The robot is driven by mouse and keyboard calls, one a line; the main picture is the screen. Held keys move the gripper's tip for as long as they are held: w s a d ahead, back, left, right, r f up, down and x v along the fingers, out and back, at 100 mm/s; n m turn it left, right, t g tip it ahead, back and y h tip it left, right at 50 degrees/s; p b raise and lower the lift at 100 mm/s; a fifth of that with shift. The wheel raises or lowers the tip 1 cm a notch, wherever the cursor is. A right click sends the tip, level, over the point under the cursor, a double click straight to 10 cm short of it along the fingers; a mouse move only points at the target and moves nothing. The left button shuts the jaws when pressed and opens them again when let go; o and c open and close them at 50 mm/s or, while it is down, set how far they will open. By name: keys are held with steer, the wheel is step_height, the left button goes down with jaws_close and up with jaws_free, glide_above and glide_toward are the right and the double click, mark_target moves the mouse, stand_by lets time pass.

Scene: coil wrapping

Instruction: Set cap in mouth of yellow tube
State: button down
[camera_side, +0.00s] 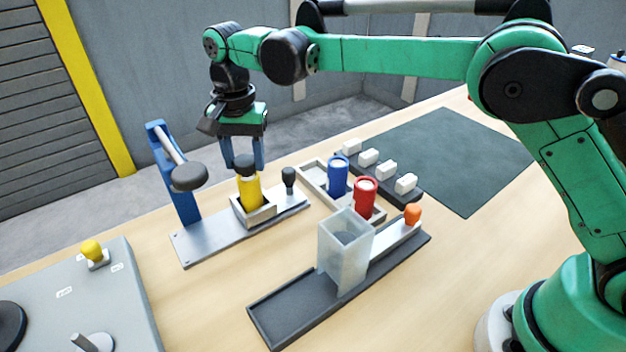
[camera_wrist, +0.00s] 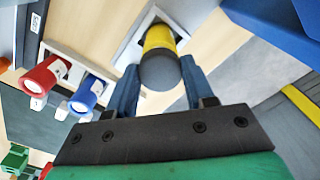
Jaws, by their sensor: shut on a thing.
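The yellow tube (camera_side: 250,190) stands upright in a square grey holder (camera_side: 262,213) on a metal plate. A dark grey cap (camera_side: 244,161) is at the tube's top end, in line with it; I cannot tell whether it is in the mouth or just resting on it. My gripper (camera_side: 243,157) points down, with its blue fingers on either side of the cap, shut on it. In the wrist view the cap (camera_wrist: 160,70) lies between the fingertips (camera_wrist: 158,83) and hides the tube's mouth. The yellow tube (camera_wrist: 158,37) shows behind it.
A blue stand (camera_side: 180,185) with a dark round press head (camera_side: 188,177) is close left. A dark knob (camera_side: 288,176) is right of the holder. Blue (camera_side: 338,176) and red (camera_side: 364,200) tubes, a white-block rack and a translucent box (camera_side: 340,250) stand further right.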

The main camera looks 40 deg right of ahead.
mark_target(245, 160)
steer(key=shift+f, duration=0.45)
steer(key=shift+c, duration=1.2)
jaws_free()
steer(key=shift+r, duration=2.85)
